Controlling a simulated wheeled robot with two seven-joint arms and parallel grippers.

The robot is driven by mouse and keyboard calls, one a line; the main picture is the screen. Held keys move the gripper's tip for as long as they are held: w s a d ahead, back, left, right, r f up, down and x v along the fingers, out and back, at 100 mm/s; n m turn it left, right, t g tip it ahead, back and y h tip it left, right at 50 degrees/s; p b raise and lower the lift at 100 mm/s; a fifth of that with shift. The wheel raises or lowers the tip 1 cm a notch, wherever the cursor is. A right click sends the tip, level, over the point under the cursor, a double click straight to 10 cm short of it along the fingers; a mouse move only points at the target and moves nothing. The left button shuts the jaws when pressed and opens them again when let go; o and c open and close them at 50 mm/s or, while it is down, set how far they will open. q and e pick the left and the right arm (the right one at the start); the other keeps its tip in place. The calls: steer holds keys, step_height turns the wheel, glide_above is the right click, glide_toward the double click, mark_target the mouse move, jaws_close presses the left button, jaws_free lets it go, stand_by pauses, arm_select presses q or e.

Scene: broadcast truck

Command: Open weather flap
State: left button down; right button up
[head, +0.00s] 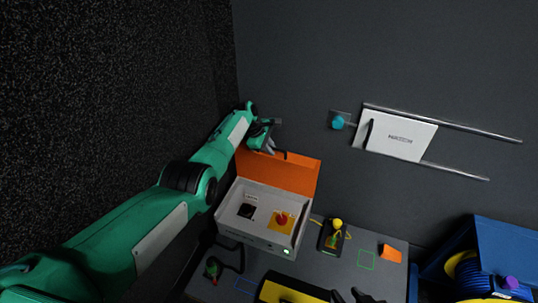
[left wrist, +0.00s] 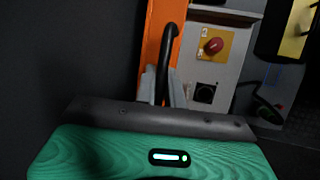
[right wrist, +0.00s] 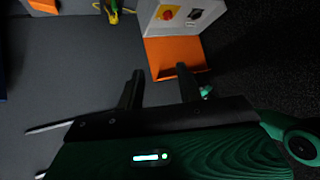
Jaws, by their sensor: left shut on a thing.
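The weather flap (head: 298,173) is an orange panel hinged at the back of a pale box (head: 232,213). It stands raised, tilted back towards the dark wall, and the box interior shows. In the left wrist view, the flap (left wrist: 152,40) has a curved black handle (left wrist: 171,45) on it. My left gripper (head: 270,148) is at the flap's upper left edge. In the left wrist view its fingers (left wrist: 163,88) are shut on the handle. My right gripper (right wrist: 159,88) is open and empty in the right wrist view, with the flap (right wrist: 172,55) beyond its fingertips.
Inside the box are a red knob on a yellow plate (head: 281,220) and a black switch (head: 246,211). A yellow-topped lever (head: 336,226) and an orange block (head: 389,253) stand to its right. A white panel (head: 400,136) between rails is on the wall. A blue cable reel (head: 500,240) stands far right.

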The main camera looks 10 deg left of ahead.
arm_select(q)
steer(key=shift+w+d+b, duration=0.1)
steer(key=shift+w+b, duration=0.25)
steer(key=shift+w+r+b, duration=0.15)
steer(key=shift+w+b, duration=0.15)
steer(key=shift+b, duration=0.05)
arm_select(e)
steer(key=shift+w+a+r+t+y, duration=0.15)
steer(key=shift+a+t+y, duration=0.1)
steer(key=shift+a+t, duration=0.25)
steer(key=shift+w+a+t+y, duration=0.2)
steer(key=shift+a+t, duration=0.15)
steer(key=shift+a, duration=0.3)
steer(key=shift+w+a+r+t+y, duration=0.1)
steer(key=shift+a+t+y, duration=0.15)
steer(key=shift+a+t, duration=0.25)
arm_select(q)
steer(key=c, duration=1.8)
jaws_free()
steer(key=shift+s, duration=0.1)
arm_select(e)
steer(key=shift+f, duration=0.1)
